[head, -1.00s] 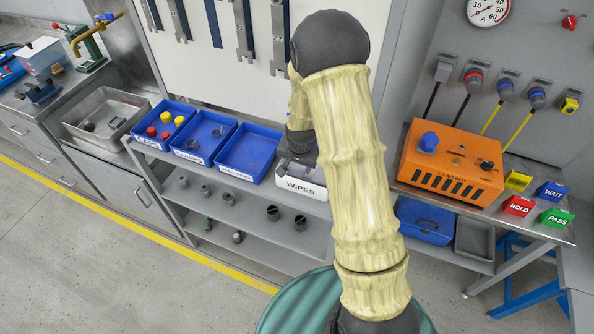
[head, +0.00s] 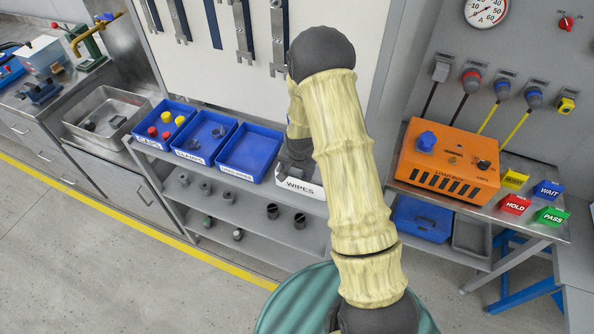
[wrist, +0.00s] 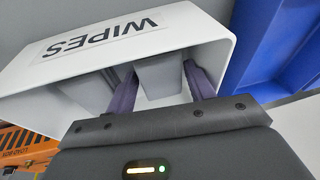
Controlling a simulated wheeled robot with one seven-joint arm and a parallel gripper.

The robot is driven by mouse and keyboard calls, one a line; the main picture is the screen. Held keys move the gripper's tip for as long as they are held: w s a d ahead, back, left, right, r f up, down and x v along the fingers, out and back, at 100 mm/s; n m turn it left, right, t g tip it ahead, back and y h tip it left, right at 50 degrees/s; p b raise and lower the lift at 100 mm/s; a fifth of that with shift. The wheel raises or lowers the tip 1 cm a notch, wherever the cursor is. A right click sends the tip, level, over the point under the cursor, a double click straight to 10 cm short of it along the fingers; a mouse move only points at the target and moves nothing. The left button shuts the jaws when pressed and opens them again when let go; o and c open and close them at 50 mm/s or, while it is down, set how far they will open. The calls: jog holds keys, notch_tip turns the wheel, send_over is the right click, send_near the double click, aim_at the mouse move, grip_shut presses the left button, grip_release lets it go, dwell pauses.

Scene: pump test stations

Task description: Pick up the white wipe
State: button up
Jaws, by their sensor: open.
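A white box (head: 301,189) labelled WIPES stands on the shelf in the head view, partly hidden by my arm; it fills the top of the wrist view (wrist: 135,45). My gripper (wrist: 160,68) is open, with its two dark fingers reaching into the box. A pale grey-white block (wrist: 160,78) lies between the fingers; it looks like a wipe in shadow, with a gap visible on its right. I cannot tell whether the left finger touches it. Another pale grey piece (wrist: 88,90) shows left of the fingers.
A blue bin (head: 250,152) stands just left of the box, with blue bins of clamps (head: 205,137) and caps (head: 164,121) further left. An orange load box (head: 447,160) is on the bench at right. My arm blocks the middle of the head view.

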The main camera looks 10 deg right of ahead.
jog(key=c, duration=0.6)
jog(key=shift+r, duration=0.15)
notch_tip(320, 180, up, 28)
jog(key=b, duration=0.5)
